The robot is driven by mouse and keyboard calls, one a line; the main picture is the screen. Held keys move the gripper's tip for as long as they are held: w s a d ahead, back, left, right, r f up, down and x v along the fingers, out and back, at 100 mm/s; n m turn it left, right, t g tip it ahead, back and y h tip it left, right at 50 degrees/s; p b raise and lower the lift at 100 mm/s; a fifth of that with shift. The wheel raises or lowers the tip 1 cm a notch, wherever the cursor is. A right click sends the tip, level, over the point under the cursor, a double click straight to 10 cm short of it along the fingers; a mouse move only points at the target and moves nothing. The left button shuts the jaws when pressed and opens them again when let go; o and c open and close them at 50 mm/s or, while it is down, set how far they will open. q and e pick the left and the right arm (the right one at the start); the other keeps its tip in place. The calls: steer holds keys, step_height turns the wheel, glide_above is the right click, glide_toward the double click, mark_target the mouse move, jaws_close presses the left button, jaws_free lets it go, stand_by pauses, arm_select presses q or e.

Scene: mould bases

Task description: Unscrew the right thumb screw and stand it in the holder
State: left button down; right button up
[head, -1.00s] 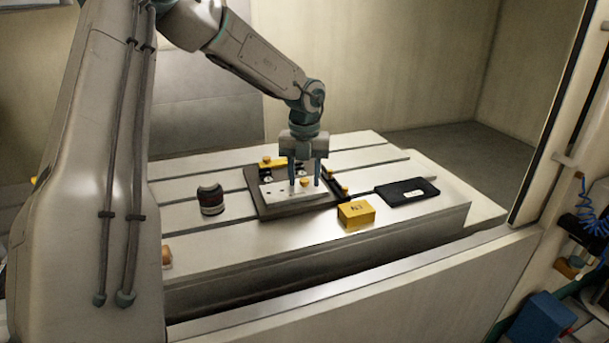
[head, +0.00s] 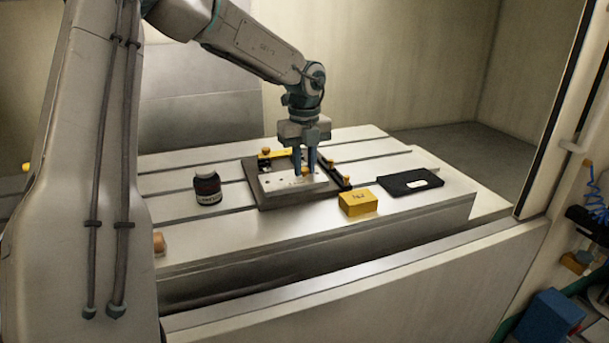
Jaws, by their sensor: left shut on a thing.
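My left gripper (head: 305,172) points down over the pale plate (head: 285,187) on the dark mould base (head: 256,174). Its fingers are shut on a small yellow-topped thumb screw (head: 305,171) at the plate's right part. I cannot tell whether the screw is still in the plate. Other yellow knobs show at the base's back left (head: 266,151) and right side (head: 346,181). A yellow block (head: 358,203) with dark marking stands in front of the base; I cannot tell whether it is the holder. My right gripper is not in view.
A flat black case (head: 410,183) lies to the right.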

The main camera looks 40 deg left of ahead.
arm_select(q)
steer(key=shift+f+n+b, duration=0.25)
steer(key=shift+n+b, duration=0.55)
steer(key=shift+n, duration=0.4)
steer(key=shift+r+n, duration=0.1)
steer(key=shift+n, duration=0.2)
steer(key=shift+r, duration=0.15)
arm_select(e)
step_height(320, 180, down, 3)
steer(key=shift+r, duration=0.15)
